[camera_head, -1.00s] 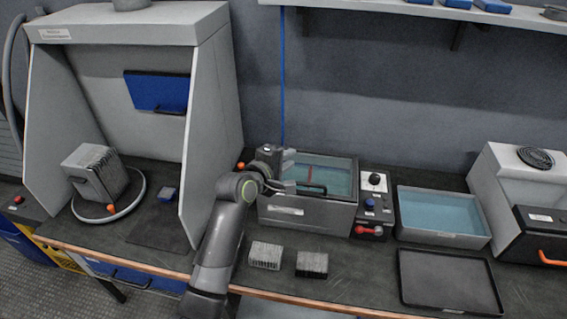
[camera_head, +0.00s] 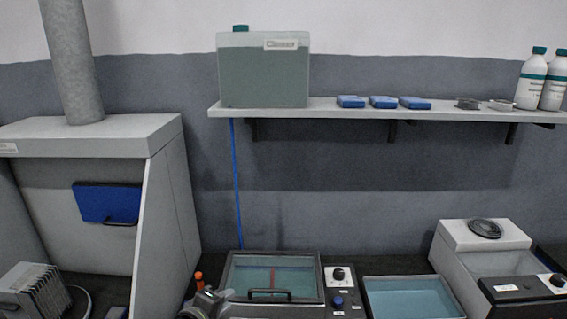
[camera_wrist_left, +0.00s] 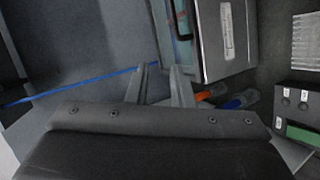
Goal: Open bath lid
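The bath (camera_head: 318,307) stands at the bottom middle of the head view. Its glass-like lid (camera_head: 290,262) lies flat over it, with blue liquid and a red mark showing through. A black bar handle (camera_head: 269,293) is at the lid's front. My left gripper is at the bath's left in the head view, mostly cut off by the bottom edge. In the left wrist view its two fingers (camera_wrist_left: 163,85) are apart with nothing between them. The bath's labelled wall (camera_wrist_left: 228,35) is just beyond the fingers, to the upper right. My right gripper is out of view.
A fume hood (camera_head: 165,215) stands at left. A shelf (camera_head: 345,112) with a tank (camera_head: 264,72) hangs above.

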